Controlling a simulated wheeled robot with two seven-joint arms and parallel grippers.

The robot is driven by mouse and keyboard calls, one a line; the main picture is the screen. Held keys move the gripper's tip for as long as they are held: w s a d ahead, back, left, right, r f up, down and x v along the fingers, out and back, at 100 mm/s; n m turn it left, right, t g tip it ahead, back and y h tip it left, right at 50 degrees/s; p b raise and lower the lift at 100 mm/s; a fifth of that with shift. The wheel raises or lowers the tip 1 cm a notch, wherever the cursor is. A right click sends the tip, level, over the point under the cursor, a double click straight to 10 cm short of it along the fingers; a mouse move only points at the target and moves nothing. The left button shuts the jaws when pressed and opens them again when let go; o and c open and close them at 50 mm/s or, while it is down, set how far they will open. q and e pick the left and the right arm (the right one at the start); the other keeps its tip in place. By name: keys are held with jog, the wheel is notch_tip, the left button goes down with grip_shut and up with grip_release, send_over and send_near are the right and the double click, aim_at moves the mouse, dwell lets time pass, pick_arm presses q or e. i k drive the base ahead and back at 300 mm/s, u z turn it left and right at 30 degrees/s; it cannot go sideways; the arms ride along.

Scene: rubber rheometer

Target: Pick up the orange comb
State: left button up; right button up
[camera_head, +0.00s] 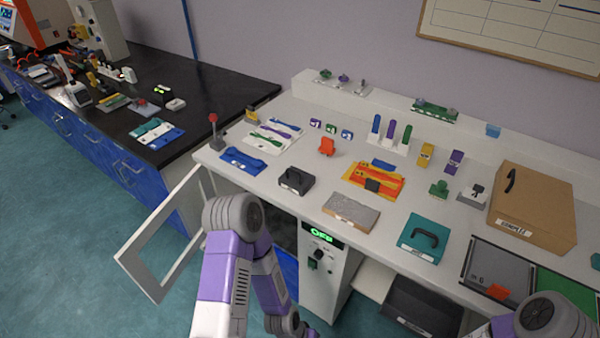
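No item can be told as a comb with certainty at this size. A small upright orange piece (327,146) stands on the white bench, behind the black handled block. A flat orange and yellow tray or plate (362,184) lies to its right, with a dark block on it. A small orange-red piece (498,292) lies at the front edge of a grey panel at the lower right. My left arm is bent in front of the bench, and its gripper is not visible. Only part of my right arm shows at the bottom right; its gripper is out of view.
The white bench (303,213) also holds a black handled block (296,181), a grey slab (351,211), a teal handled case (423,238) and a cardboard-brown box (533,207). An open framed door (150,292) juts out at the left. A black-topped counter (205,92) stands behind it.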

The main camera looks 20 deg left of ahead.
aim_at(369, 184)
jog(key=u, duration=1)
jog(key=i, duration=0.45)
